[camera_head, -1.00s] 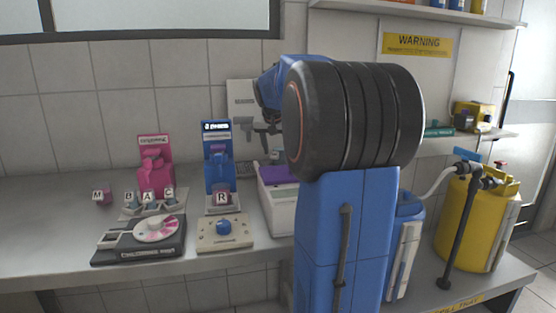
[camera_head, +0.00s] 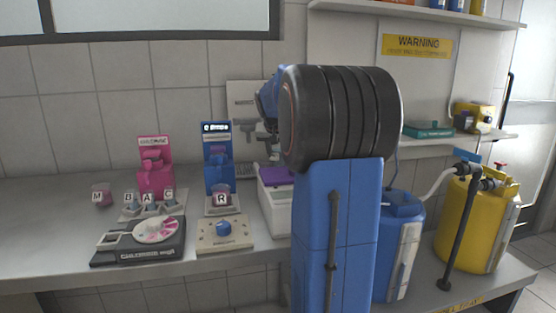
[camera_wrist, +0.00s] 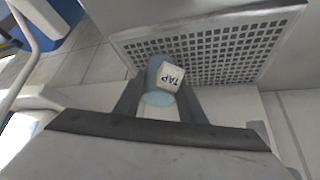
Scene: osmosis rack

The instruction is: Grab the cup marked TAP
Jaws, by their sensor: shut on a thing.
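The cup marked TAP (camera_wrist: 158,92) is a small clear bluish cup with a white label. It shows in the wrist view between the dark fingers of my gripper (camera_wrist: 160,100), which is shut on it. A perforated grey grate (camera_wrist: 215,47) lies just beyond the cup. I cannot tell whether the cup touches it. In the head view my arm hides the TAP cup and most of the gripper.
Cups marked M (camera_head: 102,195) and R (camera_head: 222,195) and several small labelled cups stand on the bench (camera_head: 30,225) at left. A pink device (camera_head: 155,180), a blue device (camera_head: 218,160) and a yellow tank (camera_head: 465,225) stand around. The bench's left end is clear.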

